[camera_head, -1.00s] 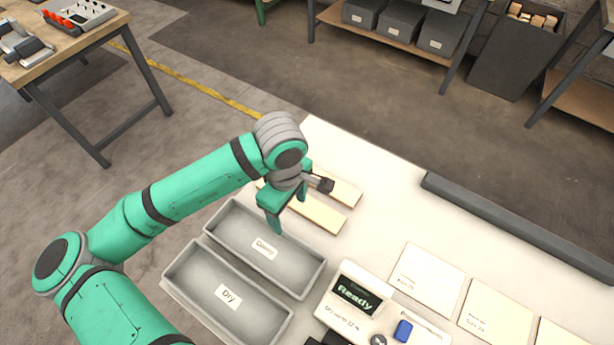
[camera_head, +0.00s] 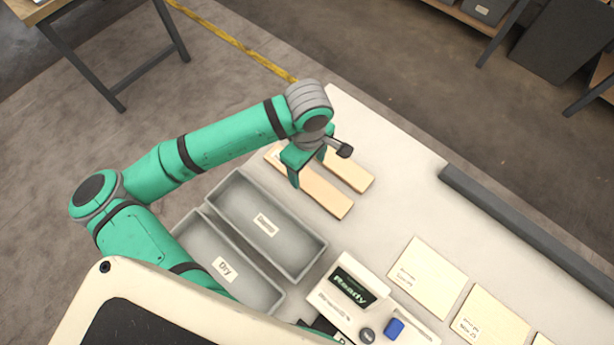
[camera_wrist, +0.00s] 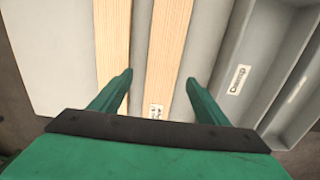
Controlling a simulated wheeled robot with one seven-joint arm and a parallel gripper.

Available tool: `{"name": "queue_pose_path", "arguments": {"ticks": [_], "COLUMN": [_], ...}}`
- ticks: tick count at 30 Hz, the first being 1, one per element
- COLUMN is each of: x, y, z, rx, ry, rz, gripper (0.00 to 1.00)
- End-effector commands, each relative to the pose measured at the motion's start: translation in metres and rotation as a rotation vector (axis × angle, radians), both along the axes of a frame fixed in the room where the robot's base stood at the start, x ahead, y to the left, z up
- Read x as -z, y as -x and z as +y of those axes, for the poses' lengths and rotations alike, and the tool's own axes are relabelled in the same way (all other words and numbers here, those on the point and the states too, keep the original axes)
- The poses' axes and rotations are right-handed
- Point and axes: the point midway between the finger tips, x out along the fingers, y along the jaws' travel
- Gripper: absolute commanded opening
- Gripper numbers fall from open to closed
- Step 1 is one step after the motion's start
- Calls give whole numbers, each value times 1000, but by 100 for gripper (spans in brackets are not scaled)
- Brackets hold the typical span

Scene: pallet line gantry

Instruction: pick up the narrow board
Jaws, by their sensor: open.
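Two pale wooden boards lie side by side on the white tabletop. One board (camera_head: 323,196) is nearer the grey bins and also shows in the wrist view (camera_wrist: 170,60), with a small label at its near end. The other board (camera_head: 350,174) lies farther from the bins and shows at left in the wrist view (camera_wrist: 113,45). It looks slightly narrower there, but I cannot be sure. My gripper (camera_head: 308,171) is open and empty above the boards. In the wrist view my fingers (camera_wrist: 160,82) span the labelled board, with the left fingertip over the other board's edge.
Two grey bins, labelled Damp (camera_head: 313,262) and Dry (camera_head: 261,296), stand beside the boards. A meter reading Ready (camera_head: 340,304) and flat cards (camera_head: 428,268) lie to the right. A dark rail (camera_head: 520,221) runs along the table edge. Bare tabletop lies between boards and rail.

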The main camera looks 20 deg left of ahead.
Motion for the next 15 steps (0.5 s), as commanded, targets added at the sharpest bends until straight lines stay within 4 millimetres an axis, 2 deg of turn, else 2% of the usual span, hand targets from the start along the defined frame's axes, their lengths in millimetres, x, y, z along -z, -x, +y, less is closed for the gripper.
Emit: {"name": "queue_pose_path", "arguments": {"ticks": [9,15], "x": [41,48], "y": [3,2], "z": [3,4], "rx": [-8,-9], "ry": [1,0], "rz": [3,0], "gripper": [69,69]}}
